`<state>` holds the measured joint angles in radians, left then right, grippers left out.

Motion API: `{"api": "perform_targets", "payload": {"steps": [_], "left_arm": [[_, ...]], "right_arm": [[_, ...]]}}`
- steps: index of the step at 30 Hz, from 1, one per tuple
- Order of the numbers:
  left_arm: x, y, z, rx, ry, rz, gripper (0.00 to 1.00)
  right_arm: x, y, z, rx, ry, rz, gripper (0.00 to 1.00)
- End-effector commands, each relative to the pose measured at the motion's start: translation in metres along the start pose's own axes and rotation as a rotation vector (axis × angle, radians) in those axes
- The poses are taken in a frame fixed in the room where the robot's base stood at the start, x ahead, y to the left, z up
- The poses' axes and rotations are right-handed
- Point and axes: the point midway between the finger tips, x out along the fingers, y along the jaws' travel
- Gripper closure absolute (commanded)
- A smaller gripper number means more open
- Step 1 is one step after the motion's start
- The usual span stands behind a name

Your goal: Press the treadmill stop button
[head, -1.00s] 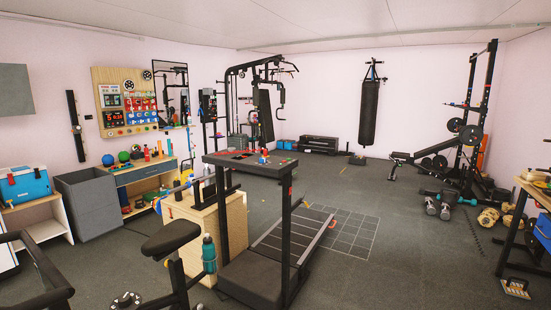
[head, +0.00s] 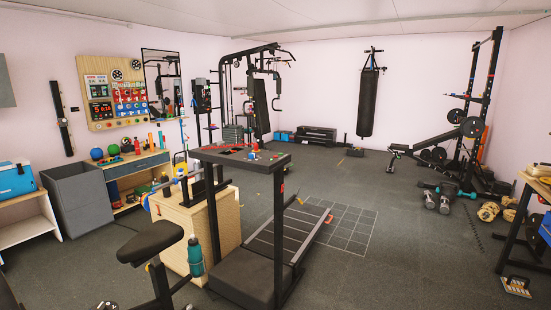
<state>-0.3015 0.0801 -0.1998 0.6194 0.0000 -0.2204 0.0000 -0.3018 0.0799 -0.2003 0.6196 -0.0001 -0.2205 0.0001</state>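The treadmill stands in the middle of the head view, with a dark console (head: 222,156) on two black uprights. Its slatted belt (head: 284,233) runs away to the back right, and the dark front cover (head: 243,280) is on the floor nearest me. Small red, blue and white parts (head: 253,154) sit on the console top. They are too small to tell which one is the stop button, or whether it is pressed. Neither of my grippers is in view.
An exercise bike seat (head: 150,242) stands front left. A wooden cabinet (head: 180,238) with a teal bottle (head: 195,256) is close left of the treadmill. A workbench (head: 518,220) stands at the right edge. The floor (head: 400,262) right of the treadmill is clear.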

Motion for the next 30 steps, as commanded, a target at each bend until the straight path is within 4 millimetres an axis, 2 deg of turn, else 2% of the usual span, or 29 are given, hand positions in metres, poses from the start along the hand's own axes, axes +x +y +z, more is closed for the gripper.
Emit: {"api": "perform_targets", "payload": {"steps": [1,3,30], "left_arm": [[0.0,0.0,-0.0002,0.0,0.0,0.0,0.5],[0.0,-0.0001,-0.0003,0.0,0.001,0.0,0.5],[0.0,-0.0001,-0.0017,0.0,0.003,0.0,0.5]], "right_arm": [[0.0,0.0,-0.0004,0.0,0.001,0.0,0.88],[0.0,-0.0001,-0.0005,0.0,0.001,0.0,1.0],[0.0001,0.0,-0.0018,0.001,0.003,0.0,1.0]]}}
